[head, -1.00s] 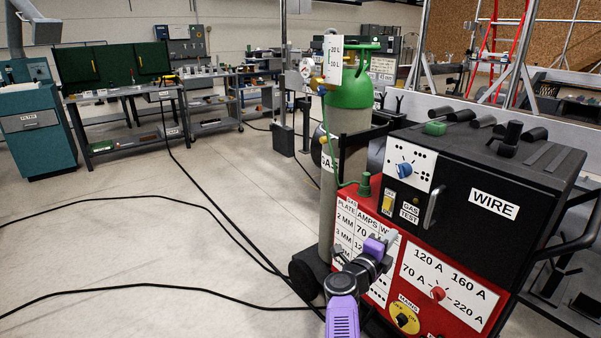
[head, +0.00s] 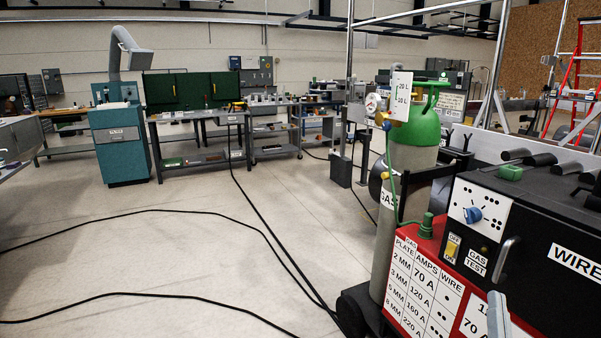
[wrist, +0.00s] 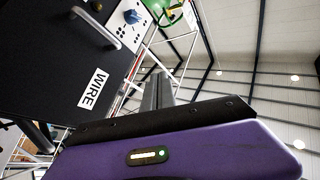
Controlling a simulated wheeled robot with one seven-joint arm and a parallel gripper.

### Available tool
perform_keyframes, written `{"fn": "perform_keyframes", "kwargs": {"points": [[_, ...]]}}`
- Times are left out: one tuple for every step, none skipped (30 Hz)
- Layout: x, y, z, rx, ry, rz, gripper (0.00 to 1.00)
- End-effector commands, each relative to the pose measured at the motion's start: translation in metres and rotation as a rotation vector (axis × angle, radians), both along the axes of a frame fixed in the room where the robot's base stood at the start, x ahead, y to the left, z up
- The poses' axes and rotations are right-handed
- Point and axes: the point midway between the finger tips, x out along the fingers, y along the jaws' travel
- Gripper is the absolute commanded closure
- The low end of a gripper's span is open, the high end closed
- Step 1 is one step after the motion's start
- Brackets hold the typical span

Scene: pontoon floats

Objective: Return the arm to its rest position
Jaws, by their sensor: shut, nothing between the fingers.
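My gripper (wrist: 158,88) shows in the wrist view as grey fingers close together beyond a black bar and a purple housing. It is shut, with nothing visible between the fingers. In the head view only the grey tip of my gripper (head: 498,314) shows at the bottom right, in front of the red panel of the welding machine (head: 425,284). The rest of my arm is below the frame. The black upper case of the machine (wrist: 62,55) fills the left of the wrist view. I cannot tell the exact gap between gripper and machine.
A green-topped gas cylinder (head: 408,165) with a regulator stands beside the machine. Black cables (head: 262,228) cross the floor. A teal filter unit (head: 122,150) and a workbench (head: 200,116) stand at the back left.

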Motion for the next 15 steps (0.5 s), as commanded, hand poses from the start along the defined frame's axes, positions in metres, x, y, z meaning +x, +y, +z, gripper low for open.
{"fn": "perform_keyframes", "kwargs": {"points": [[-0.018, 0.009, -0.007, -0.057, 0.038, 0.016, 1.0], [-0.028, 0.014, -0.01, -0.086, 0.057, 0.025, 1.0], [-0.04, 0.022, -0.015, -0.124, 0.083, 0.038, 1.0], [-0.05, 0.028, -0.019, -0.149, 0.103, 0.049, 1.0], [-0.06, 0.034, -0.022, -0.175, 0.122, 0.059, 1.0], [-0.073, 0.042, -0.027, -0.206, 0.146, 0.073, 1.0], [-0.083, 0.048, -0.031, -0.228, 0.167, 0.083, 1.0], [-0.094, 0.054, -0.034, -0.251, 0.187, 0.094, 1.0], [-0.107, 0.062, -0.039, -0.276, 0.212, 0.109, 1.0], [-0.118, 0.068, -0.042, -0.294, 0.232, 0.118, 1.0], [-0.129, 0.074, -0.046, -0.311, 0.251, 0.13, 1.0], [-0.143, 0.082, -0.05, -0.33, 0.278, 0.144, 1.0], [-0.154, 0.087, -0.053, -0.345, 0.297, 0.155, 1.0], [-0.165, 0.093, -0.055, -0.356, 0.315, 0.165, 1.0], [-0.18, 0.101, -0.059, -0.371, 0.341, 0.179, 1.0]]}}
